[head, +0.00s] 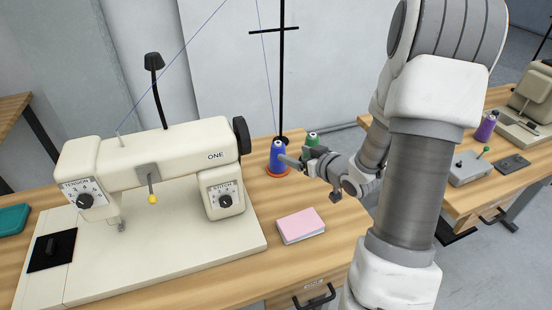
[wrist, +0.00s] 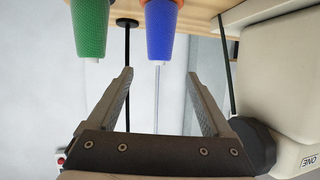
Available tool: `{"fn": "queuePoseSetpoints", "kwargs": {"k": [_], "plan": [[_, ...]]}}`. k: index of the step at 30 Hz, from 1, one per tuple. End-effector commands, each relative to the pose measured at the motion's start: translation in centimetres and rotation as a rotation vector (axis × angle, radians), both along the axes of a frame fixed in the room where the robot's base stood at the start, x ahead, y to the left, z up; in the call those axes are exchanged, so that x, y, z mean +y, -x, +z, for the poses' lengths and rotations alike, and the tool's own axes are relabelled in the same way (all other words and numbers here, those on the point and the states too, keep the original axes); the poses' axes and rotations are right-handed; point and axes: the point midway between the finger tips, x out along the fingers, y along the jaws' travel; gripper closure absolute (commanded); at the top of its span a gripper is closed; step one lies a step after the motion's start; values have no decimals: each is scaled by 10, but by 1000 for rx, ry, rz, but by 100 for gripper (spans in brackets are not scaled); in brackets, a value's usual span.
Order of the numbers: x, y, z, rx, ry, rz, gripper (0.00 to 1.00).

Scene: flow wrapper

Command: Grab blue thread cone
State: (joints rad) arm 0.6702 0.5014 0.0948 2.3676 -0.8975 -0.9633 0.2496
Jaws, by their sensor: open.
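My gripper (head: 294,157) is open, close to the cone's right side in the head view. In the wrist view, which is upside down, the blue cone (wrist: 160,30) lies just beyond and between the tips of my open gripper (wrist: 160,74). No finger visibly touches it. A finger overlaps the cone's edge in the head view.
A green cone (head: 311,140) stands close beside the blue one, also in the wrist view (wrist: 88,28). The sewing machine (head: 165,155) is left. A black thread pole (head: 281,80) rises behind. A pink pad (head: 300,225) lies in front.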

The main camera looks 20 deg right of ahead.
Motion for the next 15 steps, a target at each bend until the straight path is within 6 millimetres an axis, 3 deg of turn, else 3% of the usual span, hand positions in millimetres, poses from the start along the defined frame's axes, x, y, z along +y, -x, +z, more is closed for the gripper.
{"fn": "queuePoseSetpoints", "kwargs": {"k": [9, 15], "plan": [[13, -58, -26, 1, 2, 2, 16], [15, -71, -30, 2, 3, 0, 16]]}}
